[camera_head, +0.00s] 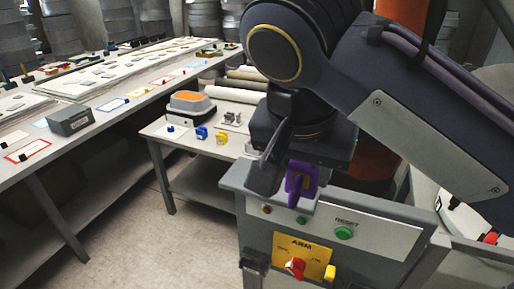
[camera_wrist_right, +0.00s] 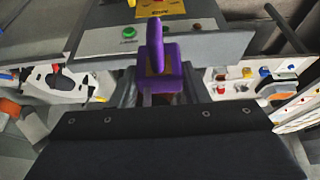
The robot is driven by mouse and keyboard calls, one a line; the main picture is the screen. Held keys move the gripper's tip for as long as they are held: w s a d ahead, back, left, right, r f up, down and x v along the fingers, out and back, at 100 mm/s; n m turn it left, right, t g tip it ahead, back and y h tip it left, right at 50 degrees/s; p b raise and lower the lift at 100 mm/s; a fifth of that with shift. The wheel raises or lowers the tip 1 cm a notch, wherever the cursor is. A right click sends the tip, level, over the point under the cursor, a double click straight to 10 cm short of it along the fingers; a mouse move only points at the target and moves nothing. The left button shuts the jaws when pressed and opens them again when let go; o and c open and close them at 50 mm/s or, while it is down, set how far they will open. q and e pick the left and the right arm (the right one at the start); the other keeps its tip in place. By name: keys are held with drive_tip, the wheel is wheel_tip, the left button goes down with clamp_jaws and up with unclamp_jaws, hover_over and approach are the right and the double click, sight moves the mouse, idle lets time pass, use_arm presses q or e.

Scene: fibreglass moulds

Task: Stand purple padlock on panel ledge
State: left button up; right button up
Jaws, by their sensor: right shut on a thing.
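The purple padlock (camera_head: 302,180) is in my right gripper (camera_head: 288,176), just in front of the upper edge of the grey control panel (camera_head: 385,238). It also shows in the right wrist view (camera_wrist_right: 157,72), between the fingers, with a yellowish patch on its body. My right gripper is shut on it; one dark finger partly covers it in the head view. The panel's upper part shows in the right wrist view (camera_wrist_right: 205,42) beyond the padlock. I cannot tell whether the padlock touches the panel or its ledge. My left gripper is not in view.
The panel carries a green reset button (camera_head: 344,233), a yellow plate with a red switch (camera_head: 296,267), and smaller buttons. A low table (camera_head: 160,131) behind left holds blue and yellow padlocks and an orange-topped device (camera_head: 191,101). A long bench (camera_head: 125,112) runs along the left.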

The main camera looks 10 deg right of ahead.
drive_tip(key=shift+a+r, duration=0.15)
drive_tip(key=shift+r, duration=0.8)
drive_tip(key=shift+w+r, duration=0.1)
drive_tip(key=shift+w, duration=0.2)
drive_tip(key=w+f, duration=0.2)
drive_tip(key=w, duration=0.2)
drive_tip(key=w+d+f, duration=0.1)
drive_tip(key=w+f, duration=0.2)
drive_tip(key=w, duration=0.1)
drive_tip(key=w+d+f, duration=0.1)
drive_tip(key=w+f, duration=0.2)
drive_tip(key=shift+w+d+p, duration=0.1)
drive_tip(key=shift+w+p, duration=0.25)
drive_tip(key=shift+w, duration=0.05)
drive_tip(key=shift+w+f, duration=0.45)
drive_tip(key=shift+f, duration=0.05)
drive_tip(key=x, duration=0.3)
drive_tip(key=shift+s+f, duration=0.15)
drive_tip(key=shift+f, duration=0.05)
drive_tip(key=shift+a+f, duration=0.25)
drive_tip(key=shift+f, duration=0.1)
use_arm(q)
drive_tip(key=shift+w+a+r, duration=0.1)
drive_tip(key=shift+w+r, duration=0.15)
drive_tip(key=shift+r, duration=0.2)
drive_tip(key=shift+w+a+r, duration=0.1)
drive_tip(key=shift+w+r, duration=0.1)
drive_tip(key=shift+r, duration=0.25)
